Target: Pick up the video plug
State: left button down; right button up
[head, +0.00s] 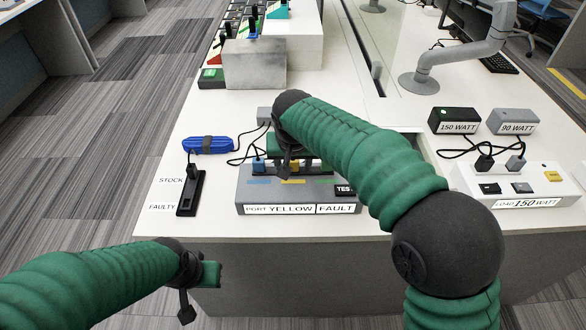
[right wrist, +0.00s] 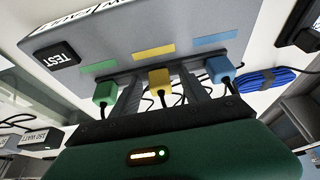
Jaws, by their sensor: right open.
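A grey port box (head: 262,196) labelled "PORT YELLOW FAULT" stands near the table's front edge. A green plug (right wrist: 105,92), a yellow plug (right wrist: 159,81) and a blue plug (right wrist: 220,69) sit in a row along it, with dark cables. No plug has a readable "video" label. My right gripper (right wrist: 158,76) is open, its two dark fingers on either side of the yellow plug, apart from the green and blue ones. In the head view my right arm partly hides the row. My left gripper (head: 203,275) hangs before the table's front edge; its jaw gap is unclear.
A black tray (head: 190,194) beside "STOCK" and "FAULTY" labels and a blue cable bundle (head: 207,145) lie left. Black (head: 453,121) and grey (head: 513,122) adapters and a white power strip (head: 517,180) stand right. A grey block (head: 254,64) stands behind.

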grip_shut()
jog(key=shift+r, duration=0.15)
